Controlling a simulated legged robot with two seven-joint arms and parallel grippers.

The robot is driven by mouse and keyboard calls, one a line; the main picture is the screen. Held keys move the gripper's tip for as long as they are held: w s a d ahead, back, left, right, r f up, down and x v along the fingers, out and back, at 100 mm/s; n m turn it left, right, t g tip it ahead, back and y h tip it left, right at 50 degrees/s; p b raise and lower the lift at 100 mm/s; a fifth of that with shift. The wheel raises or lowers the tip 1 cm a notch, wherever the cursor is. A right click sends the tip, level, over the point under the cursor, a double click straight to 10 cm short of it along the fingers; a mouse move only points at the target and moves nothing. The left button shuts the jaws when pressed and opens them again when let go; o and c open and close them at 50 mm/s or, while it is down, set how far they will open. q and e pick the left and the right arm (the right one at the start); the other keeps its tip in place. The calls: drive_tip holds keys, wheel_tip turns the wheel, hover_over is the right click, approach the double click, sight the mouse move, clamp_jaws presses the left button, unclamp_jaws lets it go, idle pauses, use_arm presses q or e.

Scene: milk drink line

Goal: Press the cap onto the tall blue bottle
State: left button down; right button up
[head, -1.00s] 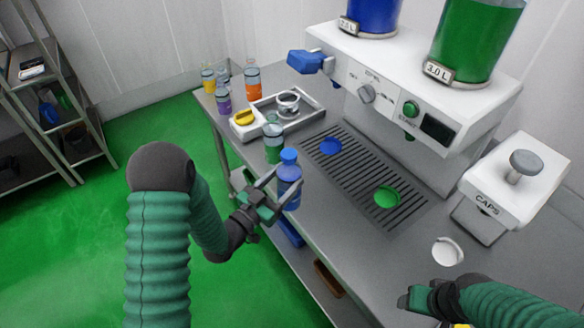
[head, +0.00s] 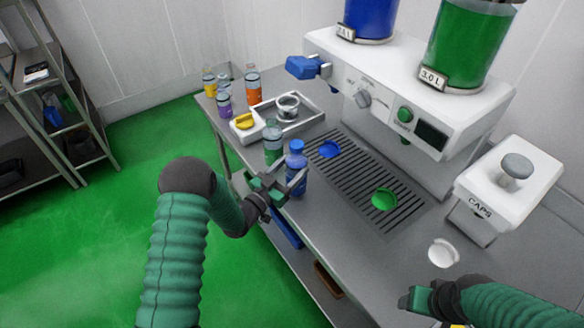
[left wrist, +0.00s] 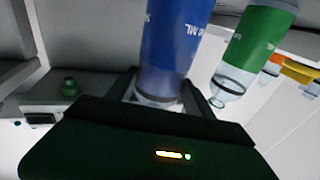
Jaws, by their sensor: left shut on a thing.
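The tall blue bottle (head: 297,183) is upright near the front edge of the counter, with a blue cap (head: 297,147) at its top. I cannot tell how firmly the cap sits. My left gripper (head: 291,186) is shut on the bottle's body from the front left. The left wrist view also shows the blue bottle (left wrist: 176,50) between the fingers; its top is out of that view. Whether the bottle's base touches the counter is unclear. My right gripper (head: 418,299) is low at the right, away from the bottle; its jaws are not clear.
A green bottle (head: 272,146) stands just behind the blue one. A grey tray (head: 312,117), an orange bottle (head: 254,88) and other small bottles are further back. The drip grate (head: 350,190) with blue and green discs lies right. A CAPS dispenser (head: 476,212) stands at the far right.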

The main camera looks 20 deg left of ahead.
use_arm(q)
drive_tip(key=shift+w+a+f, duration=0.1)
drive_tip(key=shift+f, duration=0.2)
drive_tip(key=shift+a, duration=0.35)
drive_tip(key=c, duration=0.7)
unclamp_jaws()
drive_tip(key=shift+a+f, duration=0.1)
drive_tip(key=o, duration=0.3)
drive_tip(key=shift+d, duration=0.3)
use_arm(e)
drive_tip(key=shift+a+r, duration=0.1)
drive_tip(key=shift+a, duration=0.15)
use_arm(q)
drive_tip(key=b+v, duration=0.2)
drive_tip(key=v, duration=1)
use_arm(e)
drive_tip(key=shift+s+x, duration=0.25)
drive_tip(key=shift+x, duration=0.75)
